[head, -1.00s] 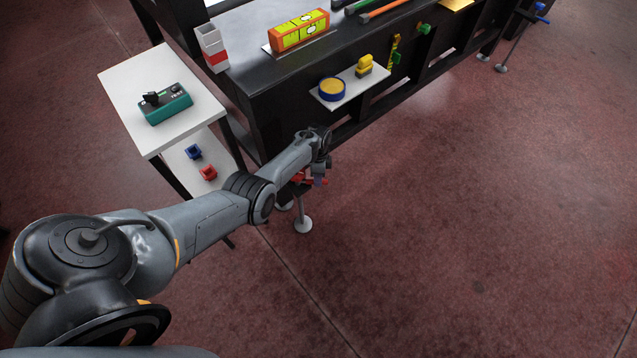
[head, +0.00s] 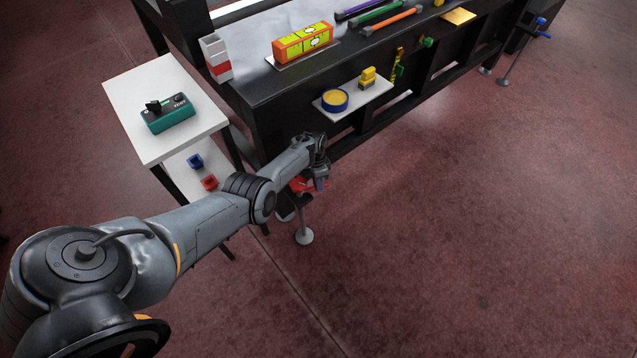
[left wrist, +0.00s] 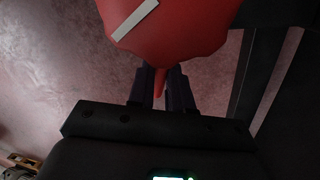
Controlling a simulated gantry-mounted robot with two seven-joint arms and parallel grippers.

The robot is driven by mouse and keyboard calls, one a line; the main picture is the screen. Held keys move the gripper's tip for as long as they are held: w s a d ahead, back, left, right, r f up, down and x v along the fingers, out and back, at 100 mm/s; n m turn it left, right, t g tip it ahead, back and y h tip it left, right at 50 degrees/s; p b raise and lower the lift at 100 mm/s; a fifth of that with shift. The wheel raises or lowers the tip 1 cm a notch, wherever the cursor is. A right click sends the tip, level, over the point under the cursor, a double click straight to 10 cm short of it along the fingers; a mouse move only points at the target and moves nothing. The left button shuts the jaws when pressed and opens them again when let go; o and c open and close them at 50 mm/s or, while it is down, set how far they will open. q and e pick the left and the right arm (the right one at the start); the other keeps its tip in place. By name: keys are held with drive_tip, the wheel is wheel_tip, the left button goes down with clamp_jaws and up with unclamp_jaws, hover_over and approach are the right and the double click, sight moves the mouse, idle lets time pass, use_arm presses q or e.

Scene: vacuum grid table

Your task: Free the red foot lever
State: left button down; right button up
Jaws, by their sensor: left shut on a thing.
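The red foot lever (head: 309,185) is low at the near left corner of the black table, partly hidden behind my left arm in the head view. In the left wrist view the red lever (left wrist: 170,30) fills the top, with a pale strip on it and a narrow tip pointing down. My left gripper (head: 320,183) is at the lever, and in the left wrist view its two dark fingers (left wrist: 161,88) are shut on that narrow tip. A round grey foot (head: 304,237) on a post stands on the floor below the lever. My right gripper is not in view.
The black table (head: 265,110) runs to the upper right. A white side table (head: 130,100) with a teal device (head: 167,114) stands at left. A small shelf (head: 370,97) juts from the table front. A blue lever (head: 541,28) is at the far corner. The floor at right is clear.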

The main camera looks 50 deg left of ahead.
use_arm(q)
drive_tip(key=c, duration=1)
unclamp_jaws()
drive_tip(key=shift+c, duration=0.2)
drive_tip(key=shift+r, duration=0.1)
drive_tip(key=shift+r+p, duration=0.3)
drive_tip(key=shift+p, duration=0.05)
wheel_tip(320, 180, up, 10)
drive_tip(key=a+p, duration=0.2)
drive_tip(key=p, duration=0.4)
drive_tip(key=shift+w, duration=0.35)
drive_tip(key=shift+a+f, duration=0.1)
